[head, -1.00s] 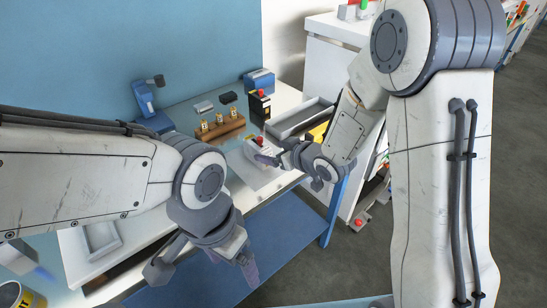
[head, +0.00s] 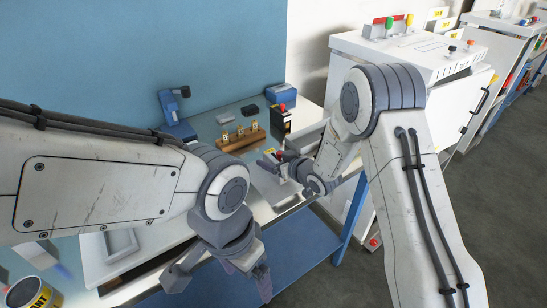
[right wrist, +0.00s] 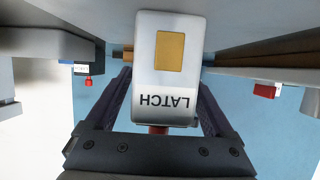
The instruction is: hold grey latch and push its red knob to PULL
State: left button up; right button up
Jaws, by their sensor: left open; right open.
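The grey latch (right wrist: 146,85) is a pale block with a yellow square and the word LATCH, which reads upside down in the right wrist view. Its red knob (right wrist: 159,129) shows partly at the block's lower edge, close to the gripper body. My right gripper (right wrist: 162,88) is open, with one dark finger on each side of the latch; contact is unclear. In the head view, my right gripper (head: 270,160) is over the table and largely hides the latch. My left gripper (head: 264,286) is open and empty, low in front of the table, away from the latch.
A wooden block (head: 241,142) with several brass pieces stands behind the latch area. A black box with a red button (head: 282,118) and a blue device (head: 175,112) stand near the back. A white cabinet (head: 410,58) stands at the right.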

jog(key=shift+w+a, duration=0.1)
jog(key=shift+w, duration=0.05)
grip_shut()
dwell(0.9)
